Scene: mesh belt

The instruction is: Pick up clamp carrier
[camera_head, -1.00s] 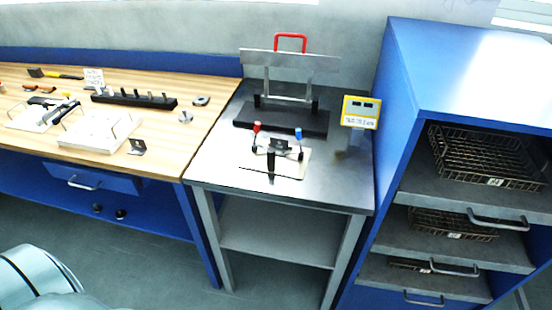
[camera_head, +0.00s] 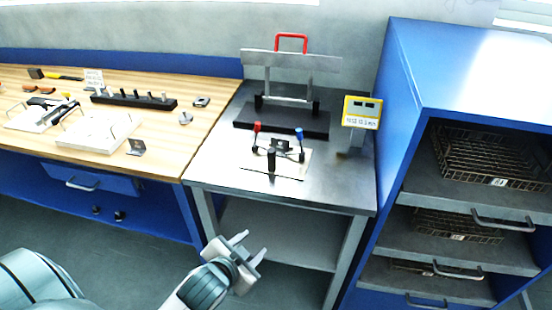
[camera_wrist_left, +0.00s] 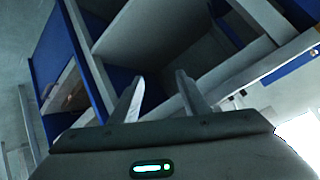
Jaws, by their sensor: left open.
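A clamp fixture with a red-tipped and a blue-tipped handle (camera_head: 273,162) stands on a pale plate on the steel table; I take it for the clamp carrier, but cannot be sure. White plates with metal parts (camera_head: 98,130) lie on the wooden bench at the left. My left gripper (camera_head: 252,247) is open and empty, in front of and below the steel tabletop. Its two fingers (camera_wrist_left: 160,82) stand apart in the left wrist view with nothing between them. My right gripper is not in view.
A black press base with a red-handled frame (camera_head: 284,119) stands at the back of the steel table (camera_head: 215,172). A yellow display (camera_head: 361,112) stands at its right. A blue cabinet (camera_head: 387,120) with wire baskets is further right. The steel table's front edge is near my gripper.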

